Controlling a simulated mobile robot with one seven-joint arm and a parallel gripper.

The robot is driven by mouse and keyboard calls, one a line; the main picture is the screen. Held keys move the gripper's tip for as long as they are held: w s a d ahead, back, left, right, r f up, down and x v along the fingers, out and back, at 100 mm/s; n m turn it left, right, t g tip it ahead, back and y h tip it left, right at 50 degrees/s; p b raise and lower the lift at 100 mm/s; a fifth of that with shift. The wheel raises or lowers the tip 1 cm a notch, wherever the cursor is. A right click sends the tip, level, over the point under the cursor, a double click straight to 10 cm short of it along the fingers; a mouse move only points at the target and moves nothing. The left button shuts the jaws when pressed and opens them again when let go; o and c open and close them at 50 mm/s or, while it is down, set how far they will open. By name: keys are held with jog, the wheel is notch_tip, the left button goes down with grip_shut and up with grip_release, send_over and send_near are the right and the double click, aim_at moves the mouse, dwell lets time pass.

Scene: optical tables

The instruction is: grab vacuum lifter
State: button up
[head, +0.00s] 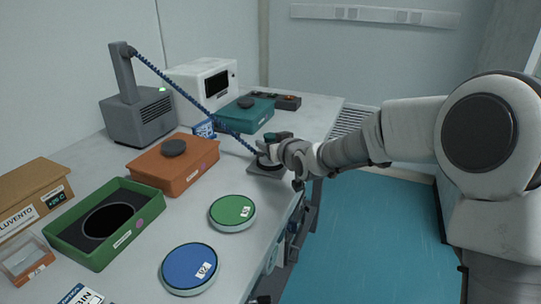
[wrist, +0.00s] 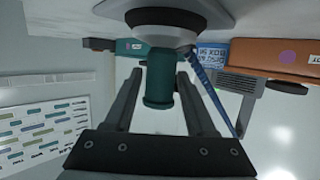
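The vacuum lifter (wrist: 160,82) has a teal handle and a pale cup-like base, and a blue coiled hose (head: 190,98) runs from it to a grey pump box (head: 139,119). In the head view the lifter stands at the table's right edge, mostly hidden by my gripper (head: 288,158). The upside-down wrist view shows my gripper (wrist: 155,95) open, one finger on each side of the teal handle. Narrow gaps seem to show between handle and fingers.
On the table are an orange box (head: 174,168), a teal box (head: 246,116), a green tray (head: 75,245), a green disc (head: 232,211), a blue disc (head: 189,268) and a white device (head: 190,85). Blue floor (head: 375,240) is clear at right.

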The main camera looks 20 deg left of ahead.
grip_shut()
jog(key=shift+r, duration=0.15)
